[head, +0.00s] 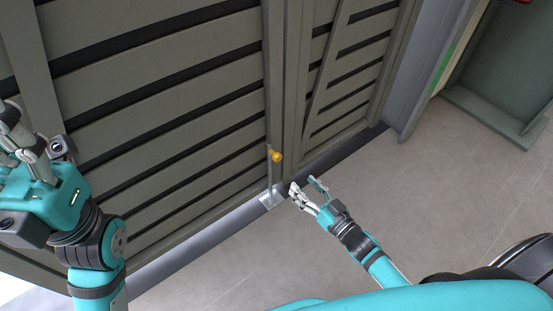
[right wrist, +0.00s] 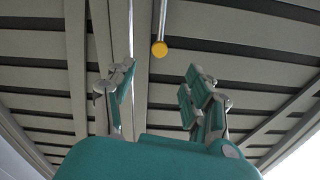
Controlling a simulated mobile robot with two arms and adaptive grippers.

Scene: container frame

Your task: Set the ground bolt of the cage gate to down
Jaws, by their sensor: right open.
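The cage gate (head: 180,90) has grey slatted leaves that fill the upper part of the head view. The ground bolt is a thin upright rod with a yellow knob (head: 277,156) low on the left leaf, near the seam between leaves. The knob also shows in the right wrist view (right wrist: 159,49), above and between the fingers. A light metal plate (head: 271,196) sits at the gate's foot below the rod. My right gripper (head: 306,190) is open and empty, low beside the plate, below and right of the knob. My left gripper (head: 22,140) is at the far left; its fingers show only partly.
A dark sill strip (head: 335,155) runs along the gate's foot. A grey post (head: 425,75) with a green strip stands at the right. The grey floor (head: 440,180) in front of the gate is clear. A grey-green frame (head: 500,115) stands farther right.

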